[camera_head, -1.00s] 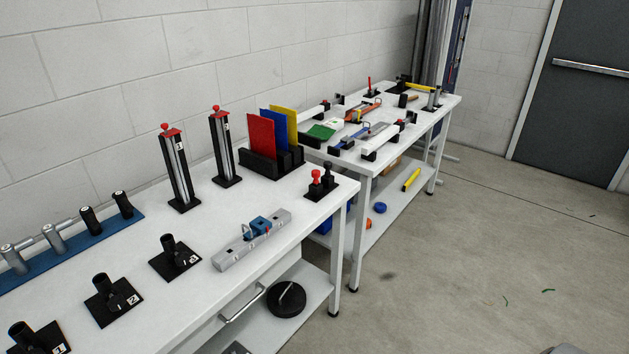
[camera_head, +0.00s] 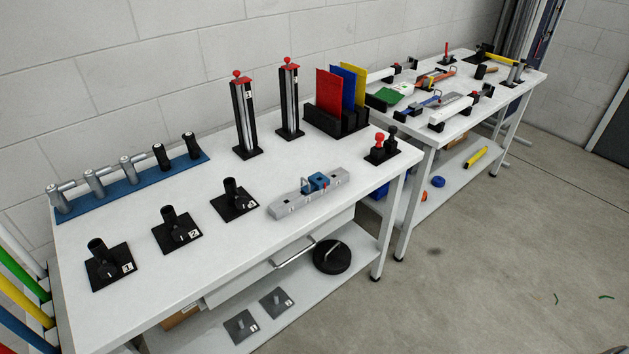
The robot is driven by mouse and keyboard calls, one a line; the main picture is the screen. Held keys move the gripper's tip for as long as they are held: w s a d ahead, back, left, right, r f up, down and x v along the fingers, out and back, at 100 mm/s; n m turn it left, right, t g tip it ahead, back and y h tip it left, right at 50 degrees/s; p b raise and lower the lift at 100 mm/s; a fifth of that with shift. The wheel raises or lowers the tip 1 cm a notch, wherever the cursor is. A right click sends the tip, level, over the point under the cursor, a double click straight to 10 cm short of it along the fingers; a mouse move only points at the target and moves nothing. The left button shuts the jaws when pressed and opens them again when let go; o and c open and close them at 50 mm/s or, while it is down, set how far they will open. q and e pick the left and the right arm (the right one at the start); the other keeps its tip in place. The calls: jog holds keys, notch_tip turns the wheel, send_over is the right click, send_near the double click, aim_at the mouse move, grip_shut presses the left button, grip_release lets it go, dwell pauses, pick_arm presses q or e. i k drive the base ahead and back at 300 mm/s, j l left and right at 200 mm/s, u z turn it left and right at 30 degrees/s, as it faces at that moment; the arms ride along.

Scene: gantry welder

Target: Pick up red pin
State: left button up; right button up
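The red pin (camera_head: 379,143) has a round red head. It stands upright in a small black base (camera_head: 380,158) near the right end of the near white table (camera_head: 240,235). A black pin (camera_head: 391,133) of like shape stands right beside it in the same base. Neither of my grippers shows in the head view, and nothing touches the red pin.
A grey bar with a blue clamp (camera_head: 309,193) lies left of the pins. Behind stand a black rack with coloured plates (camera_head: 336,117) and two red-topped towers (camera_head: 289,100). Numbered black holders (camera_head: 177,230) stand on the left. Floor (camera_head: 500,250) on the right is open.

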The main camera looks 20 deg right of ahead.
aim_at(379, 136)
jog(key=i+l+u, duration=0.1)
jog(key=l, duration=0.2)
jog(key=i+l, duration=0.2)
jog(key=i+l+u, duration=0.15)
jog(key=l, duration=0.25)
jog(key=i+l+u, duration=0.1)
jog(key=l, duration=0.2)
